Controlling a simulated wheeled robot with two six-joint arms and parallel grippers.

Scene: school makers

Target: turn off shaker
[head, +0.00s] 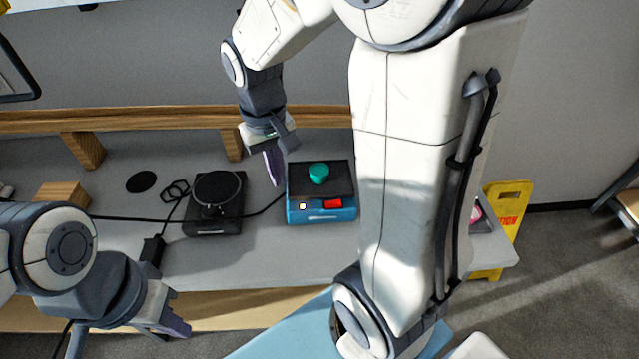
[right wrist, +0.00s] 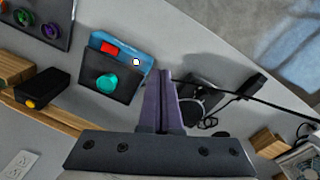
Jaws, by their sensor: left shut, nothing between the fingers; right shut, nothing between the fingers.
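A blue box with a black top (head: 301,181), which looks like the shaker, stands on the grey bench. It has a round teal piece on top, and a red switch (head: 333,203) and a small white square on its front. It also shows in the right wrist view (right wrist: 123,91), with the red switch (right wrist: 109,48) unobstructed. My right gripper (head: 274,182) is shut and empty, just left of the box in the head view and apart from the switch. Its fingers (right wrist: 162,85) fill the middle of the wrist view. My left gripper (head: 180,327) is shut and empty near the bench's front edge.
A black device with a round plate (head: 217,190) stands left of the blue box, with cables beside it. A wooden shelf (head: 170,120) runs along the back. A panel with coloured knobs (right wrist: 42,22) and a black box (right wrist: 42,88) show in the wrist view.

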